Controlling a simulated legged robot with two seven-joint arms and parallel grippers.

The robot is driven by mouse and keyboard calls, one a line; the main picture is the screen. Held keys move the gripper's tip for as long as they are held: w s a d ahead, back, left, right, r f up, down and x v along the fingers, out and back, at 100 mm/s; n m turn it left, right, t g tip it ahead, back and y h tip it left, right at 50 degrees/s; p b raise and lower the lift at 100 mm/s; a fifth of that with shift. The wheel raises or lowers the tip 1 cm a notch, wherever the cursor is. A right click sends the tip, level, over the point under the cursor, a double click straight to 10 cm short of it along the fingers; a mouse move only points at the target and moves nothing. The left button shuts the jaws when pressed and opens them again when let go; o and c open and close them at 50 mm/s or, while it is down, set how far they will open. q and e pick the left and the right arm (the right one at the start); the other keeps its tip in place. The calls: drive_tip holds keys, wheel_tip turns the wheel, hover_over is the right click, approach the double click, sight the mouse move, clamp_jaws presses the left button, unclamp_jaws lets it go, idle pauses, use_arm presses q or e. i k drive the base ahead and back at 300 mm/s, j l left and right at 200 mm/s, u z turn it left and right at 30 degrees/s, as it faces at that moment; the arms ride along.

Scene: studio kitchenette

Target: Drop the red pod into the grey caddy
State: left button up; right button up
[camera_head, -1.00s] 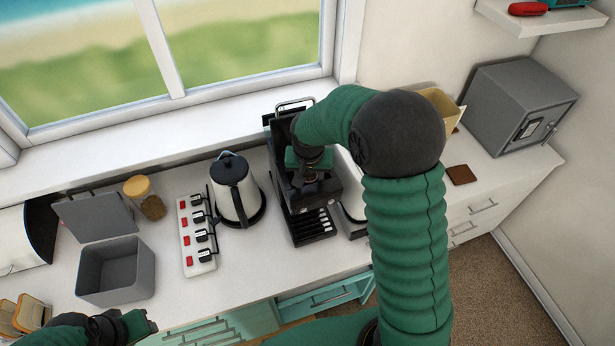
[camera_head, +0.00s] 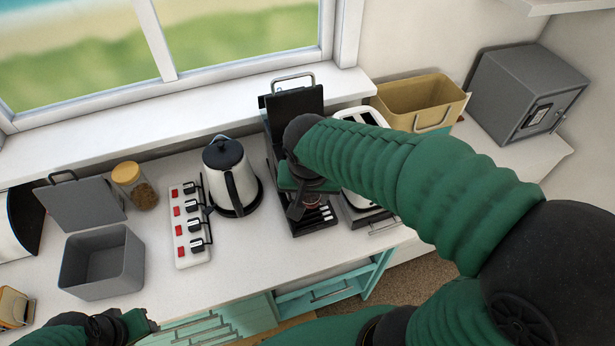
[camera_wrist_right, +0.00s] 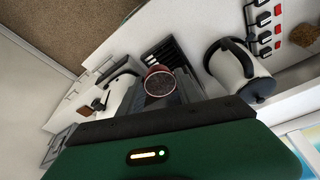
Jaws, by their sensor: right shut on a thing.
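The red pod (camera_wrist_right: 160,83) shows in the right wrist view as a round, dark-faced thing with a red rim, held between the fingers of my right gripper (camera_wrist_right: 172,88).
Between the caddy and the coffee machine (camera_head: 288,105) stand a white power strip (camera_head: 181,255) with red switches and a kettle (camera_head: 240,185). A jar (camera_head: 135,187) is behind the caddy. A toaster (camera_head: 365,118) and tan bin (camera_head: 420,97) stand right of the machine.

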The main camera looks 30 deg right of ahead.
sight(110, 275)
drive_tip(key=i+j, duration=0.1)
drive_tip(key=j, duration=0.5)
drive_tip(key=i+j, duration=0.1)
drive_tip(key=j, duration=1.05)
drive_tip(key=i+j, duration=0.15)
drive_tip(key=j, duration=0.45)
drive_tip(key=i+j, duration=0.1)
drive_tip(key=j, duration=0.45)
